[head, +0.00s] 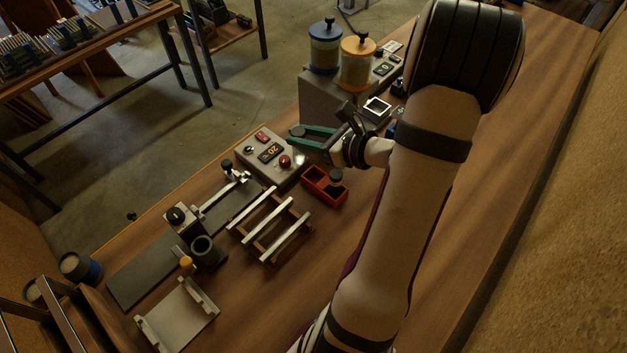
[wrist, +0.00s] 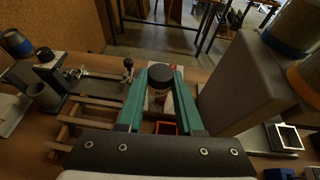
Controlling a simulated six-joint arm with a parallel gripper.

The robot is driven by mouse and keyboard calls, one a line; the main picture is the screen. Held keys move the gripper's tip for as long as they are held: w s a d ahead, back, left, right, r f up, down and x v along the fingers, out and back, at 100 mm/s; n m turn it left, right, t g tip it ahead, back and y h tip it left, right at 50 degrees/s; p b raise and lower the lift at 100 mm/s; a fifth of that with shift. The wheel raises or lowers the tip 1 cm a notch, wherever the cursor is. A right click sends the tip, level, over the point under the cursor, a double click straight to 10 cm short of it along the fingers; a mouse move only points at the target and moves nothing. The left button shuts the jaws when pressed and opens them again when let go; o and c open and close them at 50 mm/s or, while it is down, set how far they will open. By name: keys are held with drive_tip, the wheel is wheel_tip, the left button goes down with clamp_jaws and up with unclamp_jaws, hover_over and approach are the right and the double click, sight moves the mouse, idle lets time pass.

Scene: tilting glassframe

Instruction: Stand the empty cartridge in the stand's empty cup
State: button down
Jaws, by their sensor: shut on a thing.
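My gripper (head: 298,136) has green fingers and is shut on a dark-capped cartridge (wrist: 159,84) with a pale label, upright between the fingertips in the wrist view. The head view shows little of the cartridge; whether it is empty cannot be told. The fingers are over the control box area in the head view. A dark open cup (head: 204,251) stands beside a grey clamp block (head: 181,216), left of and well apart from my gripper. It also shows in the wrist view (wrist: 38,93); its inside looks dark and empty. I cannot tell for sure that it is the stand's cup.
A control box (head: 262,152) with a red button lies under the gripper. A red tray (head: 316,190) holds a dark-capped item. A slatted wooden rack (head: 268,228) and grey plate (head: 180,318) lie left. Two jars (head: 358,62) (head: 324,46) stand on a grey housing at the back.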

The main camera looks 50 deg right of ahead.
drive_tip(key=s+d+f+m+h, duration=0.1)
drive_tip(key=s+d, duration=0.1)
drive_tip(key=d, duration=0.1)
hover_over(324, 186)
drive_tip(key=w, duration=0.2)
drive_tip(key=f, duration=0.6)
drive_tip(key=d+f, duration=0.1)
drive_tip(key=f, duration=0.2)
drive_tip(key=shift+w, duration=0.2)
drive_tip(key=shift+f, duration=0.15)
drive_tip(key=c, duration=0.6)
unclamp_jaws()
drive_tip(key=shift+o, duration=0.2)
